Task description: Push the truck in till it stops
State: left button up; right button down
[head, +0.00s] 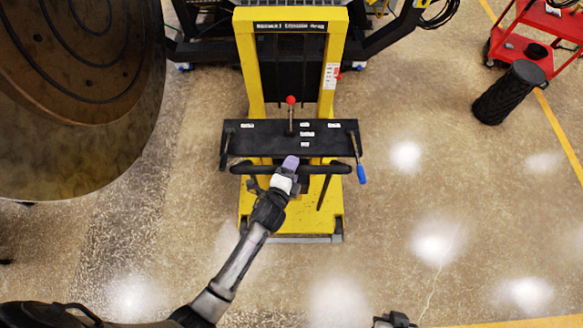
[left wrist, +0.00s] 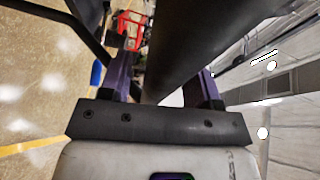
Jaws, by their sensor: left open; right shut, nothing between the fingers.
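The yellow truck (head: 246,75) stands upright in the middle of the head view, with a black control panel (head: 264,131) and a black push bar (head: 322,169) on its near side. My right gripper (head: 395,320) shows only partly at the bottom edge, shut and empty, well away from the truck.
A large round metal door (head: 85,150) fills the left side. A dark frame (head: 205,52) stands behind the truck. A red cart (head: 540,30) and a black cylinder (head: 510,92) stand at the upper right. The floor right of the truck is clear.

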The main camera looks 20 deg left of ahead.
pick_arm(q)
jog(key=shift+c, duration=0.3)
grip_shut()
dwell(0.3)
